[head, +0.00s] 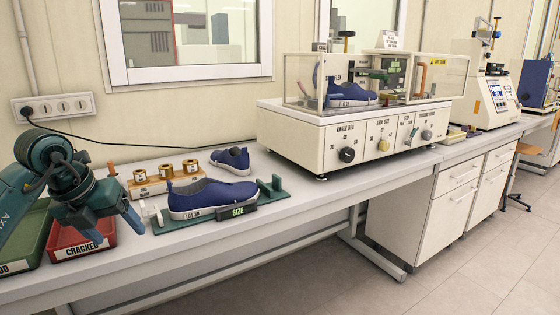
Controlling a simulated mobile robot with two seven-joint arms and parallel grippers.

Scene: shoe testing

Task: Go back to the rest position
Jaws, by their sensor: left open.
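My left arm comes in from the left. Its gripper (133,216) is open and empty, pointing down above the bench, just left of the green sizing fixture (214,219) and by the red tray marked CRACKED (84,250). My right gripper is not in view.
A green tray (33,232) stands at the far left, partly hidden by my arm. A wooden rack with brass weights (166,179) stands behind the fixture. A white testing machine (345,135) with another navy shoe (350,94) inside stands to the right. The front bench edge is clear.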

